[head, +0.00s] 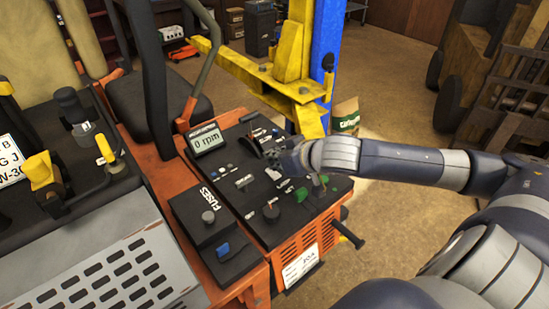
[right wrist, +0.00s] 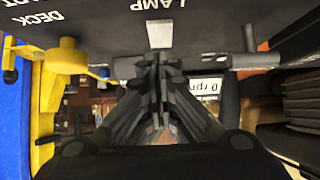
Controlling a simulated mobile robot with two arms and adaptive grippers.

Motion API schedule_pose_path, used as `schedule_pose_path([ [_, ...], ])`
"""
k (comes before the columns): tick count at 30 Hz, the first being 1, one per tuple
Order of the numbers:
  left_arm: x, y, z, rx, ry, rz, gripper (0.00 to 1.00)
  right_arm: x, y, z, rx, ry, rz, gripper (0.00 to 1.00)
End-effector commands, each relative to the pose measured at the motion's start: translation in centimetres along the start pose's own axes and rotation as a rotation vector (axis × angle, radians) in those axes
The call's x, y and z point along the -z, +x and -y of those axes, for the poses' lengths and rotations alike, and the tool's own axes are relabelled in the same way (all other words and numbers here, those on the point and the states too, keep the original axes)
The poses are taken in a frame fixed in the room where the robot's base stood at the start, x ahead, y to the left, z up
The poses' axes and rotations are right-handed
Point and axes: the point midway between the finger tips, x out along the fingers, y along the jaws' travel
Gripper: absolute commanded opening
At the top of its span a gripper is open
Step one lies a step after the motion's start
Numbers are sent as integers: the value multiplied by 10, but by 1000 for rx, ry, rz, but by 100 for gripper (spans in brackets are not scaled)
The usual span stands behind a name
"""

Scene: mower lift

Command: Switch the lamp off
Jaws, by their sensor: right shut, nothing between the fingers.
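The lamp switch (right wrist: 160,34) is a pale grey tab beside the white LAMP label (right wrist: 158,4) on the black control panel, in the right wrist view. In the head view it seems to be the pale tab (head: 273,173) on the panel (head: 240,165). My right gripper (right wrist: 157,62) is shut and empty, its fingertips right at the switch's end; I cannot tell whether they touch. In the head view my right gripper (head: 286,160) is low over the panel's middle, the arm coming from the right. My left gripper is not in view.
The panel's display (head: 206,140) reads 0 rpm. A yellow lift arm (head: 245,72) on a blue post (head: 327,45) stands behind. Open floor lies to the right.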

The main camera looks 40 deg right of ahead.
Motion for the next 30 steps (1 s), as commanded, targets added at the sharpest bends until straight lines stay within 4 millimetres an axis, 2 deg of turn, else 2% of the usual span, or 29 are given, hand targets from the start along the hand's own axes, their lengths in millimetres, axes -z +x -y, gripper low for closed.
schedule_pose_path([
  [20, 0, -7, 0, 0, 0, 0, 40, -11, 11, 0, 1, 0, -1, 0],
  [30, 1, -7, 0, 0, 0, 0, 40, -17, 6, -1, -2, 0, 6, 0],
])
